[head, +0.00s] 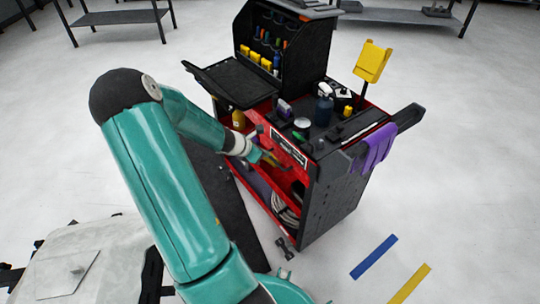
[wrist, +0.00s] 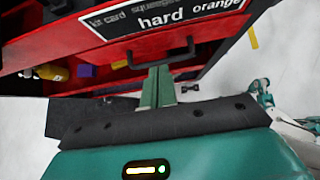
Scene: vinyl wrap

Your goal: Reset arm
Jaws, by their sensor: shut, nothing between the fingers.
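My gripper (wrist: 158,84) is shut and empty in the wrist view, its green fingers together just below the front of a red and black tool cart. In the head view, my teal arm reaches to the cart (head: 335,195), and my gripper (head: 262,157) is close to the cart's open front. A label plate (wrist: 165,20) on the cart reads "kit card squeegee" and "hard orange". I cannot tell whether the fingertips touch the cart.
Yellow (wrist: 52,72) and purple items lie on a cart shelf. A purple cloth (head: 375,148) hangs on the cart's right side. Blue (head: 374,257) and yellow (head: 410,284) strips lie on the floor. Dark tables stand at the back. Floor right of the cart is mostly clear.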

